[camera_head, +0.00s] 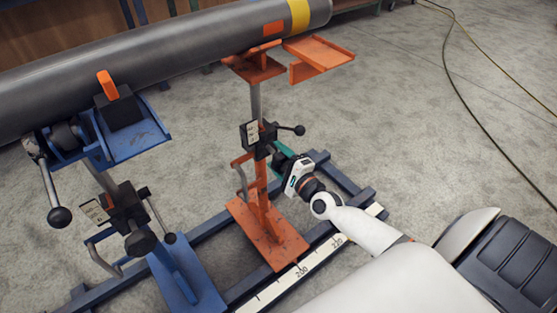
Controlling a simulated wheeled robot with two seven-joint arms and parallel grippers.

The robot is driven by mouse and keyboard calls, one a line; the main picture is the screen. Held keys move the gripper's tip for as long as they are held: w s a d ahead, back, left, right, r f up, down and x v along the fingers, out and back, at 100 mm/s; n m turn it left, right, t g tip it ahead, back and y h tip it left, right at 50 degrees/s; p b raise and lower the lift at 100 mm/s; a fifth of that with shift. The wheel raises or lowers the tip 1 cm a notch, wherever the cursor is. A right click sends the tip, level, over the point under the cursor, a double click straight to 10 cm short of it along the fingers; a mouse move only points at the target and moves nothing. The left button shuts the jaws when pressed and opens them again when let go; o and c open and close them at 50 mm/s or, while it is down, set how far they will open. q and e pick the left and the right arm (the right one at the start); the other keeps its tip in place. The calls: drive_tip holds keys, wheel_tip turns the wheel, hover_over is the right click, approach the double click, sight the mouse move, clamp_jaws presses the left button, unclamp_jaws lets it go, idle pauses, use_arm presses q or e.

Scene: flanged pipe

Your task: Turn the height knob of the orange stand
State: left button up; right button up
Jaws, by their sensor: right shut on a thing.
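The orange stand (262,200) rises from its orange foot plate under the grey pipe (190,55). A black clamp housing (250,134) with a pale label sits midway up its column, and a thin lever (299,130) with a black ball end points right from it. My right gripper (275,151), with teal fingers, comes in from the lower right and reaches the housing's right side. It is shut on the height knob, which the fingers and wrist mostly hide. My left gripper is out of view.
A blue stand (185,285) with its own black knob (140,242) and a ball-ended handle (59,217) stands at left. An orange tray (322,53) juts out near the pipe's end. A blue floor rail with a scale (312,261) runs below. The right floor is open, with cables (470,110).

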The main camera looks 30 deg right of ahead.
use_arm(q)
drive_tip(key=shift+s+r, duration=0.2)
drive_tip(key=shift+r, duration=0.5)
use_arm(e)
drive_tip(key=shift+m, duration=0.6)
drive_tip(key=o, duration=1)
drive_tip(key=shift+d, duration=0.1)
drive_tip(key=shift+s, duration=0.15)
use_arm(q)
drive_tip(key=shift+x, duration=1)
use_arm(e)
drive_tip(key=s, duration=0.7)
drive_tip(key=s+d, duration=0.1)
drive_tip(key=s, duration=0.3)
drive_tip(key=shift+s, duration=0.35)
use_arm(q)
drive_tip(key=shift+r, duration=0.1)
